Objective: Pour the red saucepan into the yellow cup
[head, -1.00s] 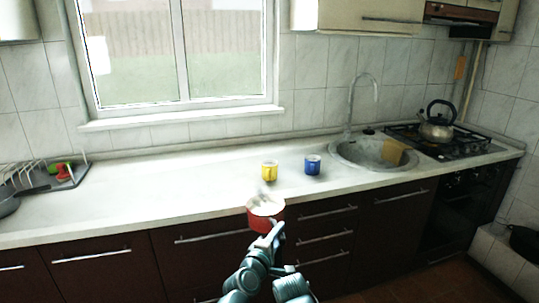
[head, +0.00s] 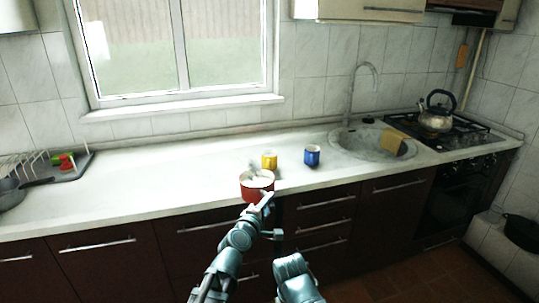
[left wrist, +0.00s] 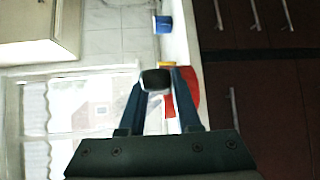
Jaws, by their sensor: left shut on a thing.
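The red saucepan (head: 257,192), with a pale inside, appears about level at the counter's front edge in the head view. My left gripper (head: 267,200) is shut on its handle from the front right. In the left wrist view the dark handle end (left wrist: 156,79) sits between the fingertips, with part of the red pan wall (left wrist: 190,90) behind the right finger. The yellow cup (head: 269,160) stands upright on the counter just behind the pan. It shows as a sliver in the left wrist view (left wrist: 167,64). I cannot make out the pan's contents clearly. My right gripper is not in view.
A blue cup (head: 312,156) stands right of the yellow cup on the pale counter (head: 150,185). Further right are the sink (head: 365,146) and the stove with a kettle (head: 437,113). A dish rack (head: 72,170) is at the far left. The counter's left middle is clear.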

